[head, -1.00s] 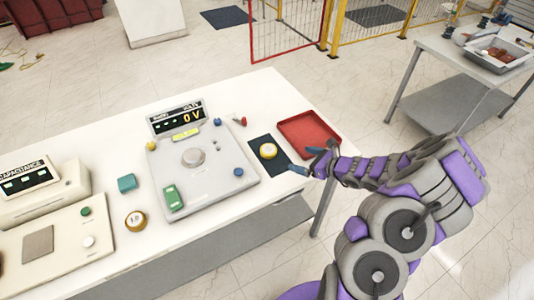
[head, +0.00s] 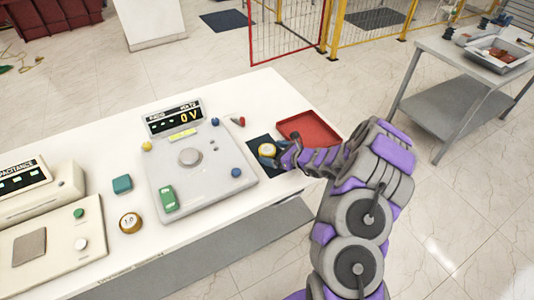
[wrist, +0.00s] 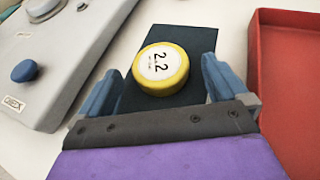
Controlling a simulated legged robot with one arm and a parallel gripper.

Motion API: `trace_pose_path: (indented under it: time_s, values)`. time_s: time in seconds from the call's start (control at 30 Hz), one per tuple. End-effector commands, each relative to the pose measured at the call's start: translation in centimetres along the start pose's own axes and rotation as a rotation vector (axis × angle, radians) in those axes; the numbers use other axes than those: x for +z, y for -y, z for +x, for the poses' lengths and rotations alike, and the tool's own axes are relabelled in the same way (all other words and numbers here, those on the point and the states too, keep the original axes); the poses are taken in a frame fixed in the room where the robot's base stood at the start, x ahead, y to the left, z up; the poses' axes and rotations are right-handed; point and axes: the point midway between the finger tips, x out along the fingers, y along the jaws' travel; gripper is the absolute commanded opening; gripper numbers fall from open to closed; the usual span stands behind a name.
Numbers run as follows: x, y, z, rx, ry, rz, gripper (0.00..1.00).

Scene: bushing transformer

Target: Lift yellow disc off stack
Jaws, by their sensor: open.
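The yellow disc (wrist: 160,69) has a white top marked "2.2" and sits on the dark mat (wrist: 197,42) in the wrist view. In the head view the yellow disc (head: 267,150) is partly covered by my gripper. My gripper (wrist: 158,80) is open, with one blue finger on each side of the disc and gaps still showing near both fingers. My gripper also shows in the head view (head: 273,155) at the mat. Whether anything lies under the disc is hidden.
A red tray (head: 308,129) stands right of the mat. A grey meter panel (head: 195,165) with knobs and a "0 V" display is on the left. Another yellow-rimmed disc (head: 131,222) and a teal block (head: 122,184) lie further left on the white table (head: 260,88).

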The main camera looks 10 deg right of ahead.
Motion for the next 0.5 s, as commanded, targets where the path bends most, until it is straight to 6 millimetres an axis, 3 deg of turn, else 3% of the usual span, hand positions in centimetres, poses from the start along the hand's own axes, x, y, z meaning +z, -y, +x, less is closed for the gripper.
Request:
trace_pose_path:
  time_s: [0.13, 0.4, 0.5]
  values:
    - [-0.1, -0.1, 1.7, 0.002, -0.001, -0.002, 1.00]
    - [0.1, 0.0, 2.0, -0.001, 0.000, -0.001, 1.00]
    - [0.0, 0.0, 2.0, 0.000, 0.000, -0.001, 0.92]
